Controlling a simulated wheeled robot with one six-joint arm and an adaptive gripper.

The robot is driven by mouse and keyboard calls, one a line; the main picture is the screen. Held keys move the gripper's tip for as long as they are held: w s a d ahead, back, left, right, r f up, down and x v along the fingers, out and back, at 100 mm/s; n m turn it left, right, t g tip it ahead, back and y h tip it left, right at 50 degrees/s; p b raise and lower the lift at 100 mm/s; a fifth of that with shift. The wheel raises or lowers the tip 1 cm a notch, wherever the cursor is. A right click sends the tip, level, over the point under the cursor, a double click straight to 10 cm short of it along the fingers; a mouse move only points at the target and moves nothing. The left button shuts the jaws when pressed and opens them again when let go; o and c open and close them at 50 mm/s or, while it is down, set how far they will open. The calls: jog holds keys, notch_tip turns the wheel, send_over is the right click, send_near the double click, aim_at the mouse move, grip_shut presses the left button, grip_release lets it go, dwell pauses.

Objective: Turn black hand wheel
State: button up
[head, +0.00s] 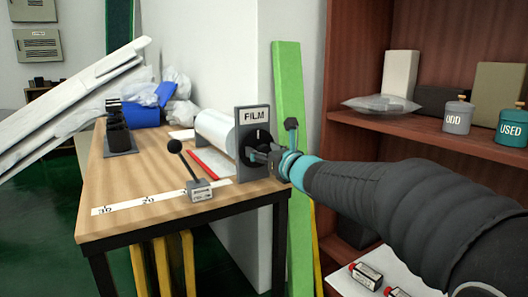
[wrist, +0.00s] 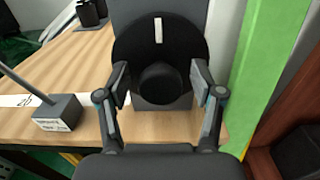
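The black hand wheel (wrist: 185,48) is a round black disc with a white mark at its top and a round hub (wrist: 161,84) in its middle. It sits on the grey upright plate labelled FILM (head: 254,117). In the head view my gripper mostly hides the wheel (head: 262,133). My gripper (wrist: 160,80) faces the wheel with its fingers spread, one on each side of the hub. It also shows in the head view (head: 262,157). A gap shows between each finger and the hub. Whether the fingertips touch the disc face, I cannot tell.
A white film roll (head: 214,130) lies behind the plate on the wooden table (head: 130,178). A black-knobbed lever (head: 185,165) stands on a small grey base. A green board (head: 291,90) and a brown shelf (head: 450,133) with canisters are close on the right.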

jog(key=c, duration=1)
jog(key=shift+m, duration=0.3)
